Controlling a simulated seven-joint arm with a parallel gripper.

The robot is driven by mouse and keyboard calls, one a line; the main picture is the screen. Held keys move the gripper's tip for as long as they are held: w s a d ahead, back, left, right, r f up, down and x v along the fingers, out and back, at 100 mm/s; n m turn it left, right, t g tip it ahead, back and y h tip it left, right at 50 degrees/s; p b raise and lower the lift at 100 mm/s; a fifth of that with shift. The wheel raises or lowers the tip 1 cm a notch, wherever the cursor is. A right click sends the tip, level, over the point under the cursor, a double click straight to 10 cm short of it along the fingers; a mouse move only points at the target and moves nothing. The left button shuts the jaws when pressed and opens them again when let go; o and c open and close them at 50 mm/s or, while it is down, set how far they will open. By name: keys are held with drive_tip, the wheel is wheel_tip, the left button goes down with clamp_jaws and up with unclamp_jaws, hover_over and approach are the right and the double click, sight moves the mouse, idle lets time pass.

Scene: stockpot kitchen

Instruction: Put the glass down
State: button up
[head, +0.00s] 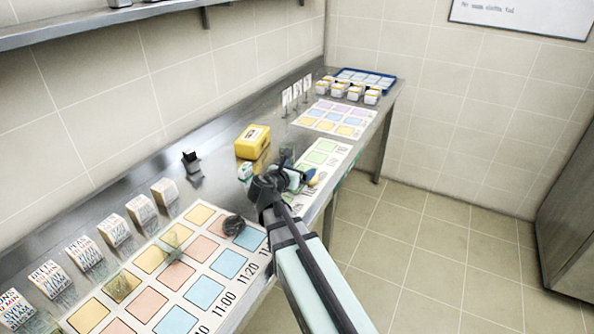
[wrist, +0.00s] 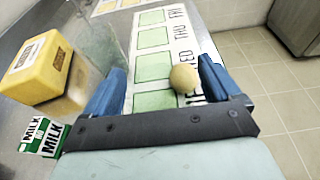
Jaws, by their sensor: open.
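My gripper (head: 290,180) is over the bench near the front edge, beside the green-squared sheet. In the wrist view its two blue fingers (wrist: 162,68) stand wide apart with nothing clasped between them. A faint see-through shape (wrist: 98,42), perhaps the glass, shows beyond the left finger; its outline is unclear. In the head view, faint clear shapes (head: 176,240) stand on the colored chart at the lower left; I cannot tell if one is the glass. A pale yellow ball (wrist: 184,78) shows between the fingers, over the green-squared sheet (wrist: 153,37).
A yellow box (head: 252,141) and a milk carton (head: 245,171) stand left of my gripper. A dark round item (head: 233,225) lies on the colored chart (head: 203,292). White tubs (head: 338,89) and a blue tray (head: 366,76) are at the far end.

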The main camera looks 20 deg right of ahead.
drive_tip(key=v, duration=1.1)
drive_tip(key=shift+s+a+r, duration=0.15)
drive_tip(key=shift+r, duration=0.05)
drive_tip(key=shift+s+a, duration=0.15)
drive_tip(key=shift+a, duration=0.05)
